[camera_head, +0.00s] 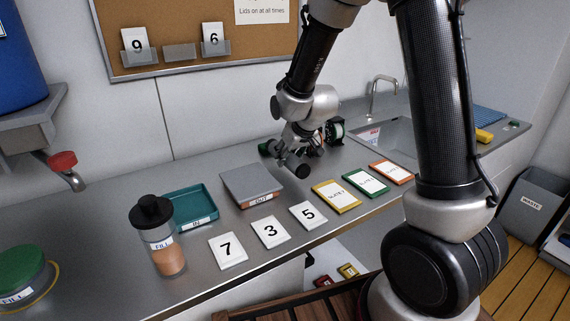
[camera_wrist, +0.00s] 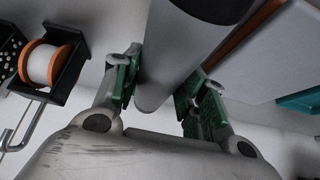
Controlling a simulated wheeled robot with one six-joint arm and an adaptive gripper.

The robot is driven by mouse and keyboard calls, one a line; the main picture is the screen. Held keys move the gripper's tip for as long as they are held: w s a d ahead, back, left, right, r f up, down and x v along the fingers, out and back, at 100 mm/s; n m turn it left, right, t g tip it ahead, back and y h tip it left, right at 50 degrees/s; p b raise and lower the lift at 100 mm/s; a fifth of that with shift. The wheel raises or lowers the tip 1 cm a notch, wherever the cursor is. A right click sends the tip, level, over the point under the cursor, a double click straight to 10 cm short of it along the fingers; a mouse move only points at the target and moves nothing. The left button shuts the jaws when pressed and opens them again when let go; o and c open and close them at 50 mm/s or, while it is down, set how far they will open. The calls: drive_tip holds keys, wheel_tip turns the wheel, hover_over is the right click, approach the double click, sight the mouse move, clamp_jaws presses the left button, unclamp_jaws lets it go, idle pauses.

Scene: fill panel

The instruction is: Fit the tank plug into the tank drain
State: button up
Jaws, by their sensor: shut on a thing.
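My gripper (camera_wrist: 160,88) is shut on a thick grey cylinder (camera_wrist: 172,62) with a darker end, held between its green-padded fingers in the wrist view. I cannot tell whether this cylinder is the tank plug. In the head view my wrist hides most of the gripper, over the back of the counter between the grey scale-like platform (camera_head: 252,180) and the sink (camera_head: 395,140). A blue tank (camera_head: 18,55) stands on a shelf at the upper left, with a red-topped tap (camera_head: 62,162) below it. I cannot make out a tank drain.
A spool holder (camera_head: 335,131) stands close to my gripper. A teal tray (camera_head: 190,207), a dark-lidded bottle (camera_head: 158,238), number cards (camera_head: 270,231) and coloured-frame cards (camera_head: 336,196) lie along the counter. A green-lidded jar (camera_head: 22,275) is at the left. The front-left counter is fairly clear.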

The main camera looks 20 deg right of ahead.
drive_tip(key=shift+f, duration=1.75)
drive_tip(key=shift+f, duration=0.1)
drive_tip(key=o, duration=1.4)
